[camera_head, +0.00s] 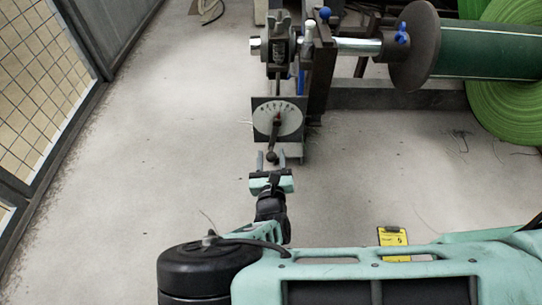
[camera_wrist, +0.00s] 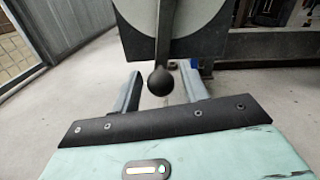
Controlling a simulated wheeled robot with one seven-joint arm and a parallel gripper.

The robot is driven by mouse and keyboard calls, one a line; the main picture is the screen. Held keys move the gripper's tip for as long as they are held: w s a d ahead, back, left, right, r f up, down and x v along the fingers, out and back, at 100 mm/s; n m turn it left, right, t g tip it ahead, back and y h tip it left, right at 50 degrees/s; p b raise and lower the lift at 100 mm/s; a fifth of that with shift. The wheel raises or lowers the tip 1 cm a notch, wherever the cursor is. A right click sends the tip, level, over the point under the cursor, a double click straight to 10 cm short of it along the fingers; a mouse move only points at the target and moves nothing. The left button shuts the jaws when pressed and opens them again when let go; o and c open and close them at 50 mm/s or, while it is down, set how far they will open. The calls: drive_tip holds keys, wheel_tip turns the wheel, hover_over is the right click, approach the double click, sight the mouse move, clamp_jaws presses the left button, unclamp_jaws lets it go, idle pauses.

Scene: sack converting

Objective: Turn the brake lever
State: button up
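The brake lever (camera_head: 274,135) is a dark bar that hangs down in front of a round pale dial (camera_head: 291,122) on a dark plate. It ends in a black ball knob, which also shows in the wrist view (camera_wrist: 160,81). My gripper (camera_head: 271,160) is open below the dial, its two grey fingers pointing at the lever. In both views the knob appears between the fingertips, with a gap on each side and no contact visible. How deep it sits between them I cannot tell exactly. In the wrist view the lever hangs about straight down.
A roll stand with a shaft and a dark flange (camera_head: 414,47) stands behind and right of the dial. A green roll (camera_head: 510,95) is at the far right. A mesh fence (camera_head: 45,75) runs along the left. The floor on both sides of my gripper is clear.

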clamp_jaws()
drive_tip(key=shift+a, duration=0.1)
drive_tip(key=a+m+p, duration=0.1)
drive_tip(key=p, duration=0.1)
drive_tip(key=a+r+m+p, duration=0.1)
drive_tip(key=m+p, duration=0.1)
drive_tip(key=shift+a+r+p, duration=0.1)
drive_tip(key=shift+a+p, duration=0.05)
drive_tip(key=shift+p, duration=0.15)
drive_tip(key=shift+a+r+m+p, duration=0.45)
drive_tip(key=shift+a+m+p, duration=0.3)
drive_tip(key=shift+m+p, duration=0.35)
drive_tip(key=shift+a+r+m+p, duration=0.4)
drive_tip(key=shift+a+m+p, duration=0.35)
drive_tip(key=shift+m+p, duration=0.3)
drive_tip(key=shift+o, duration=1.2)
unclamp_jaws()
